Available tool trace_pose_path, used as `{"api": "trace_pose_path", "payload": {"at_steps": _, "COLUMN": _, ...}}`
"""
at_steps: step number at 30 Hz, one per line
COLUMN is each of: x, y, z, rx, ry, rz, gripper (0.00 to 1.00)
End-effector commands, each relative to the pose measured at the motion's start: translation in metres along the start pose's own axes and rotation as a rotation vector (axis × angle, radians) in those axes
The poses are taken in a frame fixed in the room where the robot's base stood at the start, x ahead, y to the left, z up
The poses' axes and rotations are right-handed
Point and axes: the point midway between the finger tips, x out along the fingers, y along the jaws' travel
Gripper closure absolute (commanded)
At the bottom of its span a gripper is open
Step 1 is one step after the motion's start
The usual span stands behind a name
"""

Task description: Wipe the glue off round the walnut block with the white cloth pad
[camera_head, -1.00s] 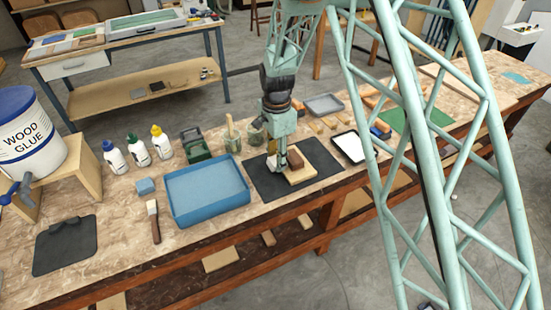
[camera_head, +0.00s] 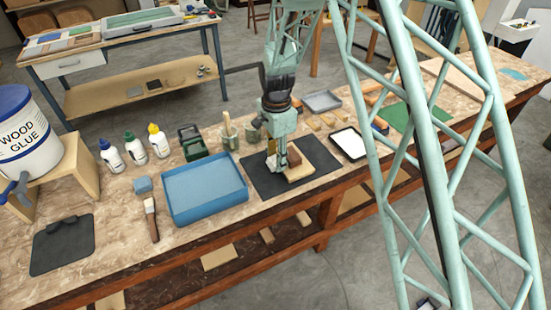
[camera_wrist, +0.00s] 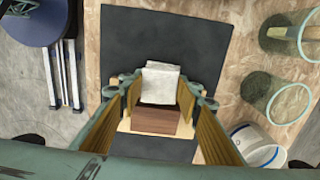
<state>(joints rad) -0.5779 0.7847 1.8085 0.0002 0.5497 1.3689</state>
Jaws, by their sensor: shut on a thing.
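The walnut block (camera_wrist: 155,121) is a brown block on a pale wooden board (camera_wrist: 124,125), which lies on a dark mat (camera_wrist: 165,30). The block (camera_head: 294,155) and board (camera_head: 302,172) also show in the head view, right beside my gripper (camera_head: 277,165). In the wrist view my gripper (camera_wrist: 161,90) is shut on the white cloth pad (camera_wrist: 160,84), which sits between its fingertips. The pad appears right against one side of the block; whether it touches is unclear. I cannot make out any glue. My fingers hide parts of the board.
A blue tray (camera_head: 205,211) stands left of the mat (camera_head: 327,160). Jars (camera_head: 229,138) and a green caddy (camera_head: 194,148) stand behind. A black-rimmed white tray (camera_head: 349,144) lies to the right. A brush (camera_head: 151,220) lies left of the blue tray.

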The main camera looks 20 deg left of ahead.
Motion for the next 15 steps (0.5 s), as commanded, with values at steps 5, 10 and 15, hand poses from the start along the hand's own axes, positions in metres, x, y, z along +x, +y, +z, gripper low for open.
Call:
{"api": "trace_pose_path", "payload": {"at_steps": 5, "x": -0.0006, "y": 0.0051, "z": -0.0002, "rx": 0.0, "ry": 0.0, "rz": -0.001, "gripper": 0.77}}
{"api": "trace_pose_path", "payload": {"at_steps": 10, "x": -0.0011, "y": 0.0081, "z": -0.0002, "rx": 0.0, "ry": 0.0, "rz": -0.002, "gripper": 0.77}}
{"api": "trace_pose_path", "payload": {"at_steps": 15, "x": -0.0012, "y": 0.0087, "z": -0.0002, "rx": 0.0, "ry": 0.0, "rz": -0.002, "gripper": 0.77}}
